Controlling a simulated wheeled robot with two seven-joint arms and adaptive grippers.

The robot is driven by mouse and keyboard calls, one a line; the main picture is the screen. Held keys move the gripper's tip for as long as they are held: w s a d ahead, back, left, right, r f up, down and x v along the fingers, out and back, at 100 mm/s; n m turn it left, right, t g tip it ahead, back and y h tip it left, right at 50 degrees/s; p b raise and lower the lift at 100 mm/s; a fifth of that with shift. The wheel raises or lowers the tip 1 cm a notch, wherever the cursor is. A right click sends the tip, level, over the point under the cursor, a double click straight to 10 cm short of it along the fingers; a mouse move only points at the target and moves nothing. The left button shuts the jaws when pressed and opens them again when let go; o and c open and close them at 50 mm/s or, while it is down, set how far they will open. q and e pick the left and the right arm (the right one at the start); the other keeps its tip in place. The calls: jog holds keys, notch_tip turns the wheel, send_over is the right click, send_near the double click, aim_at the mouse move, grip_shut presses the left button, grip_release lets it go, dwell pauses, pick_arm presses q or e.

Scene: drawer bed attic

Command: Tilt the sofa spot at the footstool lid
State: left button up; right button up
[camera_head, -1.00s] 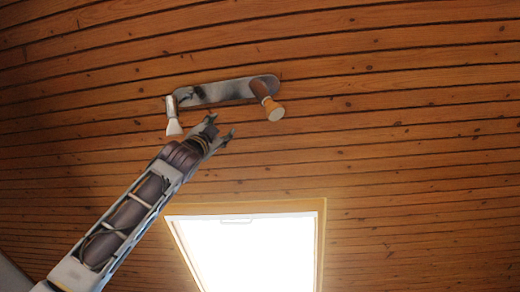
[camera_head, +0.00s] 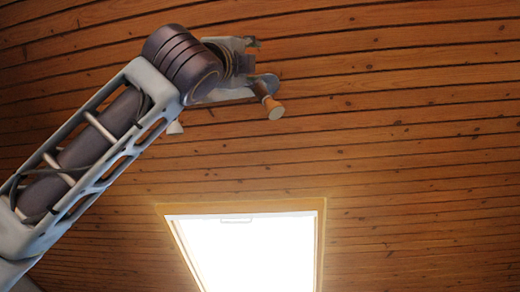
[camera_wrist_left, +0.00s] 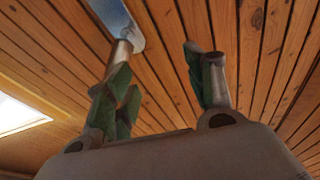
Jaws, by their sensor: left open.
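A lamp with a grey plate (camera_head: 232,95) is fixed to the wooden ceiling and carries two spots. The right spot (camera_head: 273,106), brown with a pale end, points down. Only the pale end of the left spot (camera_head: 175,128) shows below my arm. I cannot tell which is the sofa spot. My left gripper (camera_head: 252,54) is open, in front of or near the lamp. In the left wrist view, nothing is between its fingers (camera_wrist_left: 162,75); a spot (camera_wrist_left: 123,49) and the plate (camera_wrist_left: 116,18) show beyond the left finger. No footstool is in view.
The plank ceiling (camera_head: 400,130) fills most of the view. A bright skylight (camera_head: 255,250) with a wooden frame is below the lamp. The ceiling right of the lamp is bare.

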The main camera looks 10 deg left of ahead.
aim_at(258, 90)
pick_arm(q)
jog(key=shift+w+a+f+m+g+y, duration=0.1)
jog(key=shift+w+f+m+y, duration=0.25)
jog(key=shift+f+m+y, duration=0.5)
jog(key=shift+w+d+f+m+g+y, duration=0.1)
jog(key=shift+w+f+m+y, duration=0.2)
jog(key=shift+f+m+y, duration=0.55)
jog(key=shift+w+a+f+m+g+y, duration=0.1)
jog(key=shift+w+f+m+y, duration=0.35)
jog(key=shift+f+y, duration=0.7)
jog(key=shift+r, duration=0.2)
jog(key=shift+p+x, duration=3.15)
jog(key=shift+x, duration=3.7)
jog(key=shift+a, duration=0.1)
grip_shut()
